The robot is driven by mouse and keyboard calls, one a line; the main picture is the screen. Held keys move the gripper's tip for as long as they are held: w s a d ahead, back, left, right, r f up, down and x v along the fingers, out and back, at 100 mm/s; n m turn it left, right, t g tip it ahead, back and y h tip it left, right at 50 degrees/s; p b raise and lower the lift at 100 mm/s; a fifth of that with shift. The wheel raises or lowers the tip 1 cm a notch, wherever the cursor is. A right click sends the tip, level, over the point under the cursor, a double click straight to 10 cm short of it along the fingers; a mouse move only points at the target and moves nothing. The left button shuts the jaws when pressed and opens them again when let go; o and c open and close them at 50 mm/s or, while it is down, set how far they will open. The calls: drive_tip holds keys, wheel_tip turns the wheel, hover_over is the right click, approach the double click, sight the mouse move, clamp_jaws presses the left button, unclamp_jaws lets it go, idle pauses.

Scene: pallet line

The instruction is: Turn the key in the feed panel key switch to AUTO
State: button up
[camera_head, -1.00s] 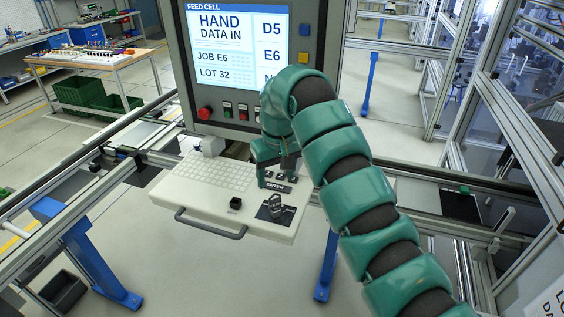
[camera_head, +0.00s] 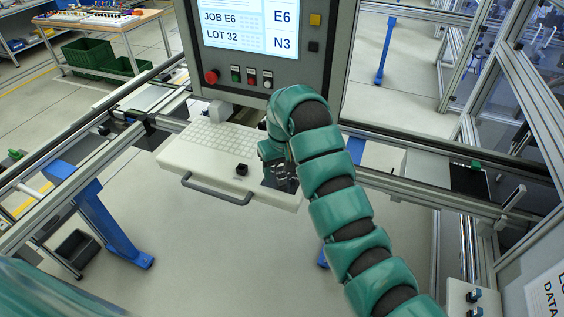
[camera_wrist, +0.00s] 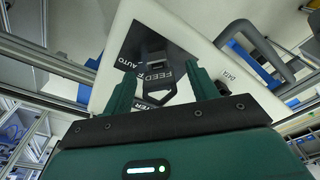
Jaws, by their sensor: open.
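The key switch sits on a dark plate (camera_wrist: 140,48) on the white keyboard shelf, with FEED and AUTO lettering readable in the wrist view. A dark grey key (camera_wrist: 153,50) stands in it, just beyond and between my fingertips. My gripper (camera_wrist: 160,74) is open, with one green finger on each side and a clear gap between them. No contact with the key shows. In the head view my gripper (camera_head: 280,178) is over the right front part of the shelf and hides most of the switch. Which mark the key points to cannot be told.
The feed cell panel (camera_head: 215,58) with a red button (camera_head: 211,76) stands behind. Aluminium rails (camera_head: 400,180) run at both sides.

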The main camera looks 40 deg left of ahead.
drive_tip(key=shift+f, duration=0.1)
drive_tip(key=shift+c, duration=0.5)
drive_tip(key=c, duration=0.9)
drive_tip(key=m, duration=0.5)
drive_tip(key=shift+c, duration=0.3)
drive_tip(key=m+h, duration=0.1)
drive_tip(key=m, duration=0.3)
drive_tip(key=shift+m+t, duration=0.3)
drive_tip(key=shift+m, duration=0.3)
